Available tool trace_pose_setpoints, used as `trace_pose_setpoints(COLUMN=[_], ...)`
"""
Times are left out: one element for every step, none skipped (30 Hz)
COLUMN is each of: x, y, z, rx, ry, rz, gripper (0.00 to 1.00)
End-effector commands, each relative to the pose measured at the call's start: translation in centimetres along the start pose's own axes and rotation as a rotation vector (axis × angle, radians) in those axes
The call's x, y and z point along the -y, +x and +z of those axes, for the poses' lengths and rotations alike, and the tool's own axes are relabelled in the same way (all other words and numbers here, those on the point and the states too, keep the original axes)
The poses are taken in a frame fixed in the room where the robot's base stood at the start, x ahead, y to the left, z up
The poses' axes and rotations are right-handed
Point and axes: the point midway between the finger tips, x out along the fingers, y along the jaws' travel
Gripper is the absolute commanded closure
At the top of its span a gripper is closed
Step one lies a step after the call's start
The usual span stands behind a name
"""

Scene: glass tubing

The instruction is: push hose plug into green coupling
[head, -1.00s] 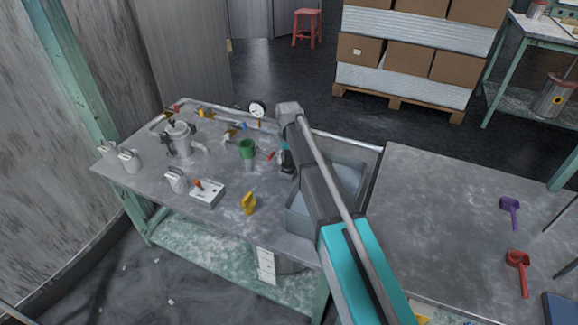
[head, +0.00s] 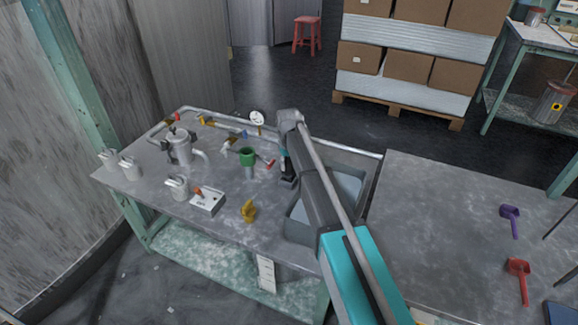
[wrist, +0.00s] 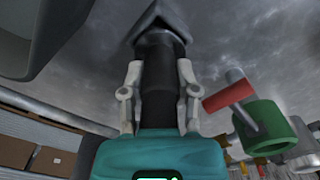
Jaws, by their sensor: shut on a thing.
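The green coupling (head: 248,157) stands upright on a grey stem on the bench, left of my gripper. It shows in the wrist view (wrist: 263,124) at the right, its round mouth visible. A red-handled lever (wrist: 228,96) is beside it. My gripper (head: 288,172) points down at the sink's left edge, apart from the coupling. In the wrist view my gripper (wrist: 160,78) is shut, fingers on both sides of a black cylindrical piece (wrist: 158,52), apparently the hose plug. A dark grey angular block is at its far end. Whether they are one piece I cannot tell.
A grey sink (head: 348,188) lies right of my gripper. The right-hand table (head: 440,235) is mostly clear.

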Motion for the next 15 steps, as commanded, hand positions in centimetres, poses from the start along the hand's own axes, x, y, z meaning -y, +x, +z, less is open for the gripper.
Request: trace_pose_setpoints(x=[0.0,0.0,0.0,0.0,0.0,0.0,0.0,0.0,0.0,0.0,0.0,0.1,0.1,0.1,0.1], y=[-0.5,-0.7,-1.0,-1.2,-1.5,-1.8,-2.1,-2.4,-2.8,-3.1,-3.5,-3.9,-4.3,-4.6,-5.1], z=[0.0,0.0,0.0,0.0,0.0,0.0,0.0,0.0,0.0,0.0,0.5,0.9,1.2,1.5,1.9], rx=[0.0,0.0,0.0,0.0,0.0,0.0,0.0,0.0,0.0,0.0,0.0,0.0,0.0,0.0,0.0], ry=[0.0,0.0,0.0,0.0,0.0,0.0,0.0,0.0,0.0,0.0,0.0,0.0,0.0,0.0,0.0], rz=[0.0,0.0,0.0,0.0,0.0,0.0,0.0,0.0,0.0,0.0,0.0,0.0,0.0,0.0,0.0], gripper=[1.0,1.0,1.0,1.0,1.0,1.0,1.0,1.0,1.0,1.0,1.0,1.0,1.0,1.0,1.0])
